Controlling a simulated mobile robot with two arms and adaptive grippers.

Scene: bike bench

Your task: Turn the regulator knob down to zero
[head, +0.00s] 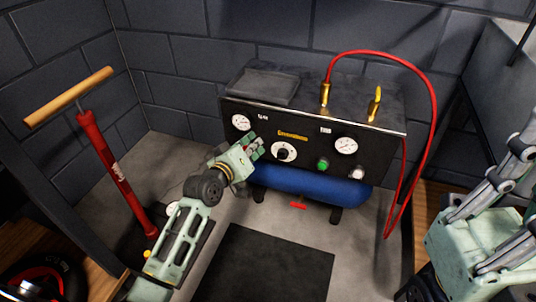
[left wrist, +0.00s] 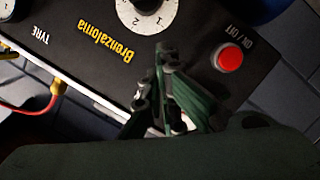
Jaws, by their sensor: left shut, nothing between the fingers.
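The regulator knob (head: 284,152) is a black knob on a white dial in the middle of the compressor's black front panel. Part of its numbered dial (left wrist: 158,20) shows upside down at the top of the left wrist view; its setting cannot be read. My left gripper (head: 256,146) is shut and empty in front of the panel, left of the knob in the head view. In the left wrist view its fingertips (left wrist: 165,50) are just below the dial, apparently apart from it. At the right edge of the head view, my right gripper's linkages (head: 490,210) show, with fingertips out of sight.
A red ON/OFF button (left wrist: 229,58) is close to the left fingers. The panel also has gauges (head: 346,146) and a green button (head: 322,165). A red hose (head: 432,110) loops at the right. A red floor pump (head: 115,170) stands at the left.

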